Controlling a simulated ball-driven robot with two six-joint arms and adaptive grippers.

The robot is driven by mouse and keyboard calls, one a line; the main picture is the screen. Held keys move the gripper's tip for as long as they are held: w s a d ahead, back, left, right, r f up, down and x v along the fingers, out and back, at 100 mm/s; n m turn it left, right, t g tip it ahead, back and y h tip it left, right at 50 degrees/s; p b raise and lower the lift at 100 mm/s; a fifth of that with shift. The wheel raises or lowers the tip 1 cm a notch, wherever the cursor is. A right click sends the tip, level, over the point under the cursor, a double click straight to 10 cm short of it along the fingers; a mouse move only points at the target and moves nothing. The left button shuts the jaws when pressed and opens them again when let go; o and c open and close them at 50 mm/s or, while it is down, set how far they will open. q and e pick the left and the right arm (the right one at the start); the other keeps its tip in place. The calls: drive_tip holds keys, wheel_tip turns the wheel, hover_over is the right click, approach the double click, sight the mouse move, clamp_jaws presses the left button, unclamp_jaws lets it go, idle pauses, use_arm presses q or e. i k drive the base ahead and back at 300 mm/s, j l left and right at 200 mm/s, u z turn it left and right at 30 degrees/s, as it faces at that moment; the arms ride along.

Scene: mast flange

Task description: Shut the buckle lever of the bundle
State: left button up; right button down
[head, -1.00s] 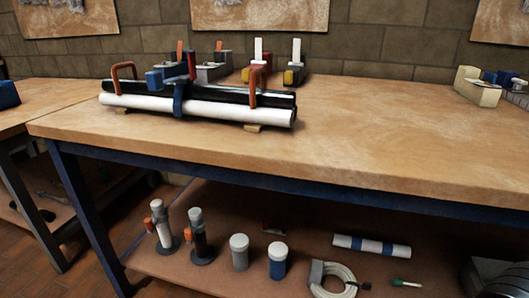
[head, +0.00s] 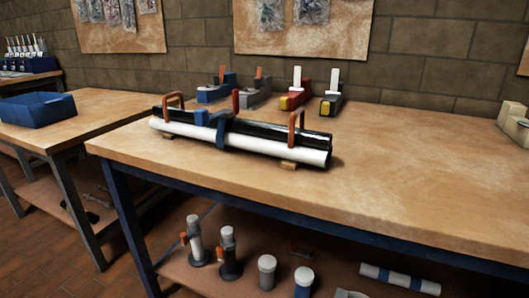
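The bundle is a black tube (head: 268,132) and a white tube (head: 270,148) lying side by side on the wooden workbench (head: 400,175). A blue strap (head: 221,134) goes around it near the middle. A blue buckle block (head: 205,118) sits on top at the strap. A red lever (head: 236,101) stands up beside the buckle, raised above the tubes. Neither of my grippers is in view.
Several toggle devices stand behind the bundle, including a red one (head: 297,93). A wooden block (head: 288,165) shows under the bundle's right end. A blue bin (head: 38,108) sits on the left bench. Cylinders stand on the lower shelf. The bench right of the bundle is clear.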

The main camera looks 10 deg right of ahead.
sight(236, 97)
drive_tip(key=i+j+z, duration=0.1)
drive_tip(key=z, duration=0.75)
drive_tip(key=j+z, duration=0.4)
drive_tip(key=j, duration=0.4)
drive_tip(key=j+z, duration=0.35)
drive_tip(key=j, duration=0.5)
drive_tip(key=i+j, duration=0.1)
drive_tip(key=j, duration=0.25)
drive_tip(key=i+j, duration=0.15)
drive_tip(key=j, duration=0.15)
drive_tip(key=i+j, duration=0.1)
drive_tip(key=j, duration=0.25)
drive_tip(key=k+j+z, duration=0.15)
drive_tip(key=k+j, duration=0.3)
